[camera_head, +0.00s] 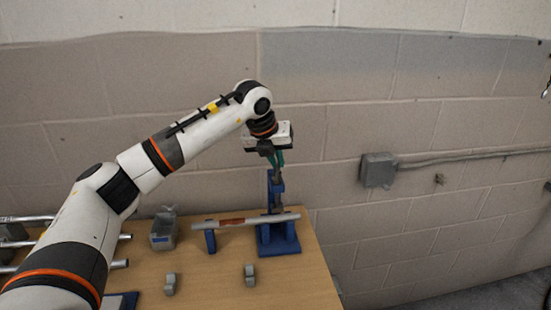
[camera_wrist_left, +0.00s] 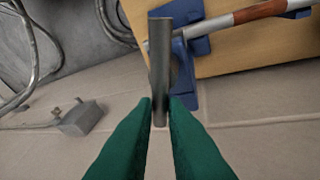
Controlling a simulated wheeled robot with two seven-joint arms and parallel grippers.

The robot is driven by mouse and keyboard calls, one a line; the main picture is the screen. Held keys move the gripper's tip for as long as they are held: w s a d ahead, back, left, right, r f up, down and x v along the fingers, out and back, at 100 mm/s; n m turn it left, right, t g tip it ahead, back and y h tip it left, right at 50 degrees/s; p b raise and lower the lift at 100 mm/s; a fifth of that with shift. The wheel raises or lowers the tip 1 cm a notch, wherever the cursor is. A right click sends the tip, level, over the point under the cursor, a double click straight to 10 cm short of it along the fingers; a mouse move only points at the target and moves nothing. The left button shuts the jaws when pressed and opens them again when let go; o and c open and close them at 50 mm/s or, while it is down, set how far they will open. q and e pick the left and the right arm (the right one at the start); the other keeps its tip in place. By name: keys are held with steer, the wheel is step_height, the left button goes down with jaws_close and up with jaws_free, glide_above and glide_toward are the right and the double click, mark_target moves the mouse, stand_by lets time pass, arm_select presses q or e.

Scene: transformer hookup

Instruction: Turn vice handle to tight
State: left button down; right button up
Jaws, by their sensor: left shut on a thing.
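The blue vice (camera_head: 278,240) stands on the wooden table near its right edge; it also shows in the wrist view (camera_wrist_left: 186,80). A grey metal pipe (camera_head: 255,220) with a reddish-brown band lies level through it. My left gripper (camera_head: 275,165) reaches down from above onto the top of the vice. In the wrist view its green fingers (camera_wrist_left: 160,103) are shut on the near end of the vice handle (camera_wrist_left: 160,55), a grey bar. The handle is hard to make out in the head view. My right gripper is not in view.
A blue support (camera_head: 210,240) holds the pipe's left part. A grey bin (camera_head: 163,234) and two small grey pieces (camera_head: 170,284) (camera_head: 249,275) are on the table. Several metal rods (camera_head: 25,243) lie at left. A grey box (camera_head: 378,170) with conduit is on the wall behind.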

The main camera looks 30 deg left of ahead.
arm_select(q)
steer(key=m+h, duration=0.1)
steer(key=m, duration=0.1)
steer(key=shift+w+d+r+m, duration=0.1)
steer(key=shift+m, duration=0.2)
steer(key=m+g+h+p, duration=0.1)
steer(key=m, duration=0.1)
steer(key=shift+d+m+p, duration=0.1)
steer(key=shift+m+p, duration=0.2)
steer(key=m+p, duration=0.1)
steer(key=m+g+h, duration=0.1)
steer(key=m, duration=0.1)
steer(key=shift+w+d+r+m+p, duration=0.1)
steer(key=shift+d+m+p, duration=0.1)
steer(key=shift+m+p, duration=0.15)
steer(key=m, duration=0.1)
steer(key=m+g+h+p, duration=0.1)
steer(key=m, duration=0.1)
steer(key=shift+d+m, duration=0.2)
steer(key=shift+m, duration=0.05)
steer(key=m+g, duration=0.1)
steer(key=m+p, duration=0.1)
steer(key=m, duration=0.1)
steer(key=shift+d+m+g, duration=0.2)
steer(key=shift+m+g, duration=0.1)
steer(key=shift+g, duration=0.1)
steer(key=shift+s+m+g+p, duration=0.2)
steer(key=shift+m+g+p, duration=0.35)
steer(key=shift+m, duration=0.75)
